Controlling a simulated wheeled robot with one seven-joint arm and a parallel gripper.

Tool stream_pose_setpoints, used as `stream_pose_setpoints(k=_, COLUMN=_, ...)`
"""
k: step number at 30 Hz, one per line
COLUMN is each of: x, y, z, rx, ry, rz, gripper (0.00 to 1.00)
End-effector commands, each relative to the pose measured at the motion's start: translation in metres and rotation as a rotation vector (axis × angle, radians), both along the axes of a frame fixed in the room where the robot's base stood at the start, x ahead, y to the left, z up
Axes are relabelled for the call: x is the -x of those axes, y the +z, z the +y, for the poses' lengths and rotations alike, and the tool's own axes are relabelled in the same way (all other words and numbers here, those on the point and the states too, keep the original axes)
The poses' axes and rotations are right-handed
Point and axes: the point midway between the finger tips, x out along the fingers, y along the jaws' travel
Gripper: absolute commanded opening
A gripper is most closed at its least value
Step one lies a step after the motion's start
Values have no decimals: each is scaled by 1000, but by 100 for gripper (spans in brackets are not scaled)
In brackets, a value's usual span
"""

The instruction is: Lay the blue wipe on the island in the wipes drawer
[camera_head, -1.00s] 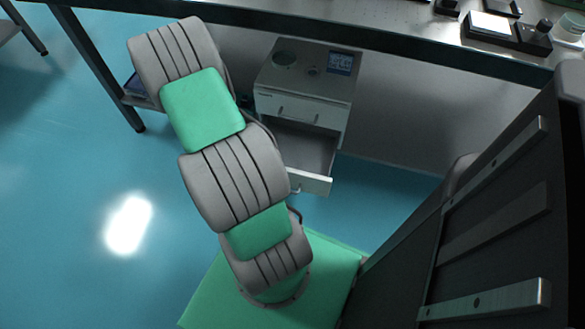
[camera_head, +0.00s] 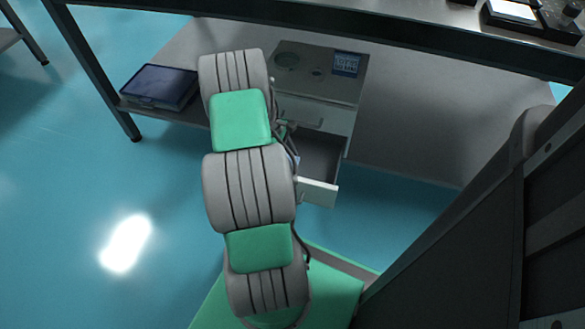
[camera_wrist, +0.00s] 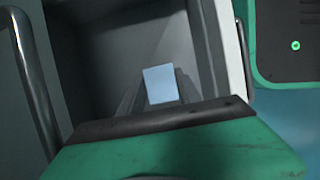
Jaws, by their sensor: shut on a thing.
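The light blue wipe (camera_wrist: 160,85) shows in the wrist view as a small pale rectangle at the tips of my gripper (camera_wrist: 158,98). My gripper is shut on it, and the dark fingers lie partly behind my green wrist housing. The open drawer (camera_head: 318,155) is the lower one of a small grey-white cabinet; in the wrist view its grey inside (camera_wrist: 110,45) lies beneath the wipe. The wipe appears over the drawer space; whether it touches the bottom I cannot tell. In the head view my arm hides most of the gripper and part of the drawer.
The upper drawer (camera_head: 310,113) is closed. A dark blue case (camera_head: 160,86) lies on the shelf at left. A metal bar handle (camera_wrist: 30,80) is close at left.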

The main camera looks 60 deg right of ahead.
Motion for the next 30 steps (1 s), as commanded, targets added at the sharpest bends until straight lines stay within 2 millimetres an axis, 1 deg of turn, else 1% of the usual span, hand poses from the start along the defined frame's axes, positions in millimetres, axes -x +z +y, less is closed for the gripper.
stream_pose_setpoints(k=4, x=8, y=-17, z=-8, rx=0, ry=-3, rz=0, gripper=0)
stream_pose_setpoints(k=6, x=8, y=-34, z=-8, rx=0, ry=0, rz=0, gripper=0)
stream_pose_setpoints(k=8, x=7, y=-44, z=-8, rx=1, ry=-1, rz=0, gripper=0)
stream_pose_setpoints(k=9, x=7, y=-46, z=-9, rx=2, ry=0, rz=0, gripper=0)
stream_pose_setpoints(k=15, x=7, y=-42, z=-9, rx=2, ry=0, rz=-1, gripper=0)
stream_pose_setpoints(k=20, x=7, y=-46, z=-8, rx=0, ry=-1, rz=0, gripper=0)
stream_pose_setpoints(k=21, x=7, y=-45, z=-8, rx=1, ry=-1, rz=0, gripper=44)
stream_pose_setpoints(k=28, x=7, y=-45, z=-8, rx=1, ry=-1, rz=0, gripper=62)
stream_pose_setpoints(k=30, x=7, y=-45, z=-8, rx=1, ry=-1, rz=0, gripper=62)
